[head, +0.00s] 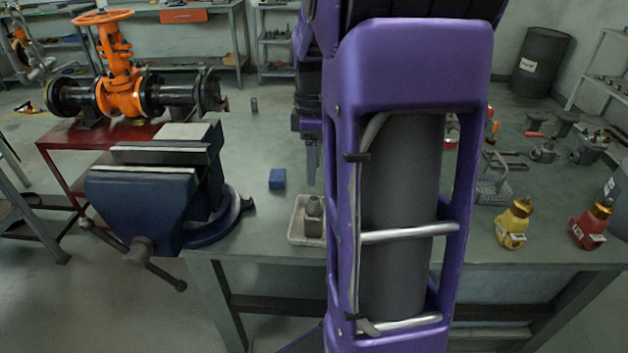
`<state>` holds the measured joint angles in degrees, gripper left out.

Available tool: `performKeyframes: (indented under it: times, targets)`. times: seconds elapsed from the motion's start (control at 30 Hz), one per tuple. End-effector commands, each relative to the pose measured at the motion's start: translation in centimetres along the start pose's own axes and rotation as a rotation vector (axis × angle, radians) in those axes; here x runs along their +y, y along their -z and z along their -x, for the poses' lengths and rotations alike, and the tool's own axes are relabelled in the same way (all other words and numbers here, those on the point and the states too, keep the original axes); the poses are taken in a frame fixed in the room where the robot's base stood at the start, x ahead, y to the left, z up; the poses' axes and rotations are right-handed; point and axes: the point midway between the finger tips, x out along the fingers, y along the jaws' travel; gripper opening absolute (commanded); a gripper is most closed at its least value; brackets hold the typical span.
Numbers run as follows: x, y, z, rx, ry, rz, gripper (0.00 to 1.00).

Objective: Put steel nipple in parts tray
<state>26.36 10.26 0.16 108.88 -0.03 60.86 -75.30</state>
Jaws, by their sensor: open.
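A pale parts tray (296,232) sits near the front edge of the bench, partly hidden behind my purple arm. A grey metal piece with a narrower top (313,209) stands upright inside it; I cannot tell if this is the steel nipple. A small dark grey cylinder (254,104) stands upright near the bench's far edge and may be the nipple. My gripper (311,180) points down above the bench, behind the tray in the picture and apart from the grey piece. It is open, with nothing visible between its fingers, and partly hidden by my arm.
A blue block (277,179) lies left of my gripper. A large blue vise (150,190) stands at the bench's left end. Bench around the blue block is clear.

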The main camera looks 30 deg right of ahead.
Motion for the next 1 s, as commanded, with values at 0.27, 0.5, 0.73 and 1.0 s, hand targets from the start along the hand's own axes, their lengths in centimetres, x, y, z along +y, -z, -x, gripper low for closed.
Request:
performKeyframes:
  times: [0.27,0.5,0.73,1.0]
  targets:
    - [0.0,0.0,3.4,0.000,-0.001,0.000,0.62]
    - [0.0,0.0,3.6,0.000,0.000,0.000,0.62]
    - [0.0,0.0,3.5,0.000,0.000,0.000,0.62]
    - [0.9,1.2,4.2,0.023,-0.046,-0.018,0.62]
